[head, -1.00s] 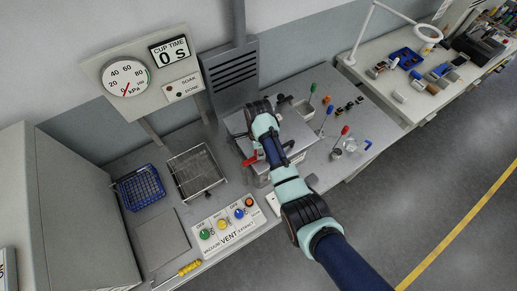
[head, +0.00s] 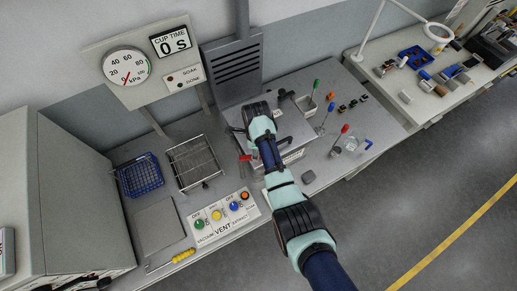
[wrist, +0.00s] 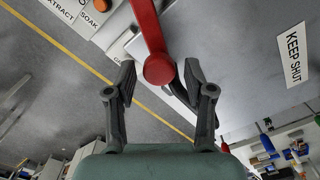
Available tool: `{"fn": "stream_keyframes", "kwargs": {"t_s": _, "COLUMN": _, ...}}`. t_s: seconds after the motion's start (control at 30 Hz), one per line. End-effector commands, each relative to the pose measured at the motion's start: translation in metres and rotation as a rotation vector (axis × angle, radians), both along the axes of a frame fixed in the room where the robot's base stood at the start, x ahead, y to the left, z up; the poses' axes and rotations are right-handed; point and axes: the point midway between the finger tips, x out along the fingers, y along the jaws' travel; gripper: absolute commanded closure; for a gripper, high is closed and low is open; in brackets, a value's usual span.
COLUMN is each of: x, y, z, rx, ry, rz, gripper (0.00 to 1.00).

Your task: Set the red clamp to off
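The red clamp (head: 245,157) shows in the head view as a short red handle at the front left of a metal box (head: 294,127), partly hidden by my arm. In the wrist view the red clamp (wrist: 153,45) is a long red bar with a round end, running up out of the picture. My gripper (wrist: 160,82) is open, and the bar's round end shows between its fingertips. I cannot tell whether either finger touches it.
A control panel (head: 222,222) with coloured knobs stands left of the box, with a wire basket (head: 194,164) and blue basket (head: 140,176) behind. A KEEP SHUT label (wrist: 292,56) is on the grey surface beside the clamp.

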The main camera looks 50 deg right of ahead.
Motion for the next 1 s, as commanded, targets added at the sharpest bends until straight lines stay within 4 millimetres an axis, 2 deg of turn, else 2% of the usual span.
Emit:
{"fn": "stream_keyframes", "kwargs": {"t_s": 0.33, "x": 0.0, "y": 0.0, "z": 0.004, "rx": 0.0, "ry": -0.001, "rz": 0.0, "gripper": 0.41}}
{"fn": "stream_keyframes", "kwargs": {"t_s": 0.7, "x": 0.0, "y": 0.0, "z": 0.067, "rx": -0.001, "ry": -0.002, "rz": 0.001, "gripper": 0.41}}
{"fn": "stream_keyframes", "kwargs": {"t_s": 0.8, "x": 0.0, "y": 0.0, "z": 0.074, "rx": 0.0, "ry": 0.0, "rz": 0.001, "gripper": 0.41}}
{"fn": "stream_keyframes", "kwargs": {"t_s": 1.0, "x": 0.0, "y": 0.0, "z": 0.075, "rx": 0.001, "ry": 0.0, "rz": 0.001, "gripper": 0.41}}
